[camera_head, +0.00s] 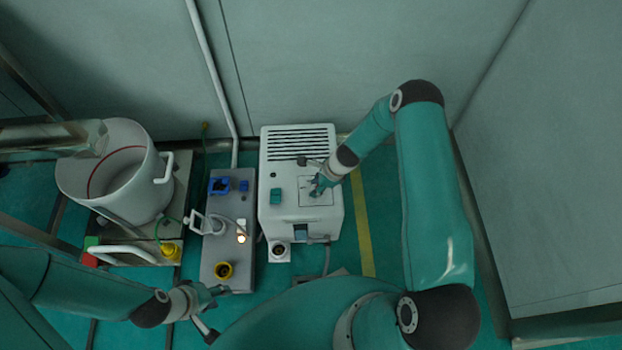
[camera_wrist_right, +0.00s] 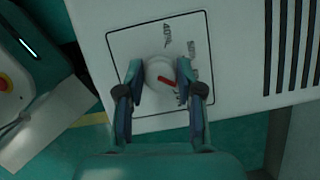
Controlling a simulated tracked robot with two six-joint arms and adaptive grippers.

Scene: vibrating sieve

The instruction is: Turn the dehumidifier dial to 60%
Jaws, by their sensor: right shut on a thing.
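The dehumidifier (camera_head: 325,137) is a white box with dark slots on top, and its dial panel (camera_head: 326,204) is a square on the top face. In the right wrist view the dial (camera_wrist_right: 158,68) is a round white knob with a red pointer (camera_wrist_right: 168,81) aimed at the lower right. A "40%" label (camera_wrist_right: 178,35) is readable; other labels are partly hidden by a finger. My right gripper (camera_wrist_right: 159,76) is shut on the dial, one finger at each side; it also shows in the head view (camera_head: 318,187). My left gripper (camera_head: 218,292) is near the grey control box, its jaw opening too small to tell.
A large white pot (camera_head: 115,205) stands further left. A wall (camera_head: 300,60) is behind; green floor with a yellow stripe (camera_head: 362,225) lies to the right.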

